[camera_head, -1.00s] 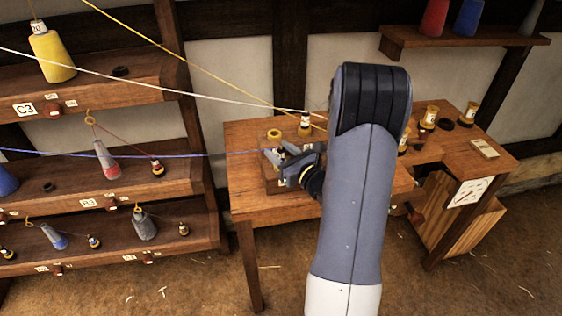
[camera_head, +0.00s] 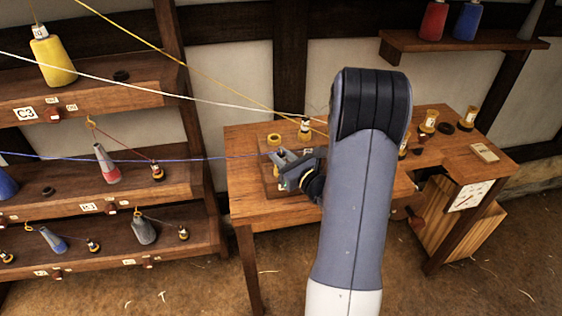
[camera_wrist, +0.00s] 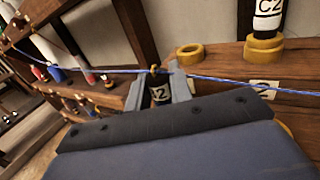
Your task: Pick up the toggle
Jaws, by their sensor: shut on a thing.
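In the head view my gripper (camera_head: 284,162) is over the left part of the wooden bench (camera_head: 247,196), and the toggle is hard to make out there.
Behind my gripper are an empty brass ring (camera_wrist: 190,52) and a labelled toggle (camera_wrist: 268,22) standing in another ring. White (camera_head: 150,83) and yellow (camera_head: 185,57) lines stretch toward the bench. A rack (camera_head: 75,195) with cones and bobbins stands left. The floor in front is free.

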